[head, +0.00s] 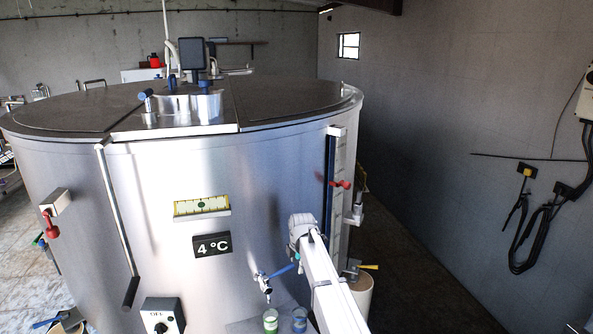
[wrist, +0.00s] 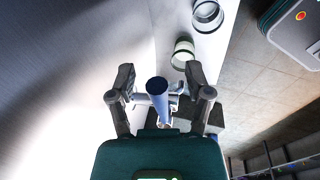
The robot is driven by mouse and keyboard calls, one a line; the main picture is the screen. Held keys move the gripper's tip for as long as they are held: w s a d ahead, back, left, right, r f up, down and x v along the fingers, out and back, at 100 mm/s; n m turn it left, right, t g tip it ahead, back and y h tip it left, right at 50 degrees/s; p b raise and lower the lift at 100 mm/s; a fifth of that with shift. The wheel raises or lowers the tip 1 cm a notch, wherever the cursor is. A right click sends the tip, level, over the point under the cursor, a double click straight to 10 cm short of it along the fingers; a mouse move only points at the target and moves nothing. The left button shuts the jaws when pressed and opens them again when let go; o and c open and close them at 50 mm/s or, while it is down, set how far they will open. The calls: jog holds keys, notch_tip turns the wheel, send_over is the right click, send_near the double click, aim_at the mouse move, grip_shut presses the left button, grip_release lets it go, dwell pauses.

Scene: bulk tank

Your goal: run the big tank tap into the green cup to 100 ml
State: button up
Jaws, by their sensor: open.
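The big steel tank (head: 150,200) fills the head view. Its small tap (head: 264,282) with a blue lever (head: 285,269) sits low on the front. The green cup (head: 270,320) stands upright on a shelf, roughly below the spout; its fill level cannot be read. A blue cup (head: 299,318) stands to its right. In the wrist view my gripper (wrist: 159,76) is open, with the blue lever (wrist: 158,90) end-on between its fingers, not clamped. Two cups show beyond, a nearer one (wrist: 183,55) and a farther one (wrist: 207,15); their colours are unclear.
A sight gauge (head: 329,190) with a red marker runs down the tank's right side. A valve with a yellow lever (head: 368,267) is at the lower right. A control box (head: 162,315) and a 4 °C display (head: 212,245) are left of the tap. Open floor lies to the right.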

jog(key=s+d+m, duration=0.5)
jog(key=s+m, duration=0.2)
jog(key=s, duration=0.3)
jog(key=s+d+f+m+g+b, duration=0.1)
jog(key=s+d+m, duration=0.5)
jog(key=s+m, duration=0.2)
jog(key=s+d+m, duration=0.6)
jog(key=s+m, duration=0.2)
jog(key=s, duration=0.5)
jog(key=shift+d+f+g+h+b, duration=0.15)
jog(key=shift+f+g+h+b, duration=0.15)
jog(key=shift+g+h, duration=0.1)
jog(key=w+a+r+m+p, duration=0.4)
jog(key=w+a, duration=0.2)
jog(key=w, duration=0.3)
jog(key=w+a+r+m+t+p, duration=0.1)
jog(key=w+a+r+m+p, duration=0.3)
jog(key=w, duration=0.6)
jog(key=w+a+r+m+t+y+p, duration=0.1)
jog(key=w+a+r+m+p, duration=0.3)
jog(key=w, duration=0.5)
jog(key=a+r+p, duration=0.2)
jog(key=a, duration=0.1)
jog(key=shift+w+a+r, duration=0.2)
jog(key=shift+w+a, duration=0.05)
jog(key=shift+a, duration=0.1)
jog(key=shift+f, duration=0.15)
